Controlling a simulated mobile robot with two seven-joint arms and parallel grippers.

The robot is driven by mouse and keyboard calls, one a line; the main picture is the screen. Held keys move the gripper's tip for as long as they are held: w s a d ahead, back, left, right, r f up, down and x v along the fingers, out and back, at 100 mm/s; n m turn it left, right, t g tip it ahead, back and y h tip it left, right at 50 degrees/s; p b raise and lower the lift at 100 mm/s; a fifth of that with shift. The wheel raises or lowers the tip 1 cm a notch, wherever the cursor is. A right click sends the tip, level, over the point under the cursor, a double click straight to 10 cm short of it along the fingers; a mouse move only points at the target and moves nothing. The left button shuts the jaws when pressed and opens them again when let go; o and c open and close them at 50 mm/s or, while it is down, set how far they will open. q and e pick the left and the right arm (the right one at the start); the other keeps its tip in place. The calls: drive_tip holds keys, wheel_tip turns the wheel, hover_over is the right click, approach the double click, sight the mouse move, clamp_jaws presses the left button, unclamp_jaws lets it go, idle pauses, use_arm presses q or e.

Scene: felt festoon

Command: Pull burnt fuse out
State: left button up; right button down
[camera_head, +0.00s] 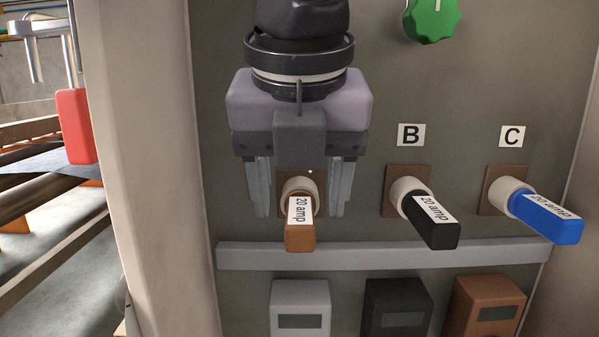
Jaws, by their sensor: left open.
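Three fuses labelled "20 amp" stick out of sockets in a row on the grey panel. The orange-brown fuse (300,236) is at the left, the black fuse (430,220) under the letter B, and the blue fuse (547,216) under the letter C. No burn mark can be made out on any of them. My left gripper (300,200) is open, its fingers pointing down on either side of the orange-brown fuse's socket, with gaps on both sides. It hides the panel above that fuse. My right gripper is not in view.
A grey ledge (380,254) runs below the fuses. Under it are a white block (300,300), a black block (398,300) and a brown block (488,298) with small displays. A green knob (432,18) is above. A pale cabinet edge (145,170) stands at the left.

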sight(300, 241)
use_arm(q)
clamp_jaws()
drive_tip(key=shift+s, duration=0.1)
drive_tip(key=shift+s+b, duration=1.4)
drive_tip(key=shift+s, duration=1.2)
